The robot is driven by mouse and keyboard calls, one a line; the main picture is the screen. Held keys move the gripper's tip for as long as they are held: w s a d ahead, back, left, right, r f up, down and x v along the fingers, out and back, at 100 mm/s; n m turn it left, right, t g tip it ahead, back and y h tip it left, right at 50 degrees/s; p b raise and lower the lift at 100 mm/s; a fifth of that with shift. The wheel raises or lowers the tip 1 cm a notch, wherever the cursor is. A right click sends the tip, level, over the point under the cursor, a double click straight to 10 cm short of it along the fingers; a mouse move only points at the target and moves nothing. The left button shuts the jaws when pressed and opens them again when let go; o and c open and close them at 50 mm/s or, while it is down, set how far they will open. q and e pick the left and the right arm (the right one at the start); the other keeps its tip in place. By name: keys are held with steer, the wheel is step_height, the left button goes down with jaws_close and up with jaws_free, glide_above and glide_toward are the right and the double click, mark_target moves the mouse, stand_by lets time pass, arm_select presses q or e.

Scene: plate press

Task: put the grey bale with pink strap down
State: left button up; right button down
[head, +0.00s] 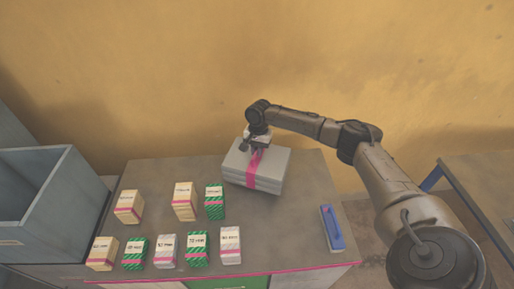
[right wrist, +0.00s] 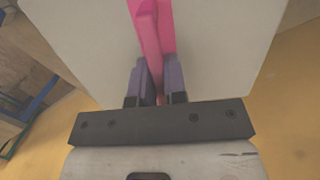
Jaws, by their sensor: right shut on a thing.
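The grey bale with pink strap (head: 272,171) is at the back right part of the table, slightly tilted in the head view. Whether it touches the table top or hangs just above it, I cannot tell. My right gripper (head: 257,150) is over the top of the bale. In the right wrist view, its fingers (right wrist: 156,85) are shut on the pink strap (right wrist: 150,35), with the bale's pale grey face (right wrist: 220,45) filling the view beyond. My left gripper is not in view.
Several small labelled packs, cream, white and green striped, stand on the table (head: 290,235), such as a cream pack (head: 183,202) left of the bale. A blue tool (head: 332,229) lies at the right. A grey bin (head: 40,205) stands left. Bare table lies in front of the bale.

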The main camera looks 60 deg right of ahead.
step_height(320, 180, down, 3)
steer(key=shift+f, duration=0.2)
steer(key=c, duration=1.6)
jaws_free()
steer(key=shift+f, duration=0.2)
steer(key=o, duration=0.4)
steer(key=shift+o, duration=0.2)
steer(key=shift+r+b, duration=0.15)
steer(key=shift+b, duration=0.15)
steer(key=shift+r, duration=0.35)
steer(key=r, duration=0.3)
steer(key=d+r+p, duration=0.1)
steer(key=r, duration=0.7)
steer(key=shift+w+d+r+p, duration=0.15)
steer(key=shift+w+d+p, duration=0.05)
steer(key=shift+p, duration=0.2)
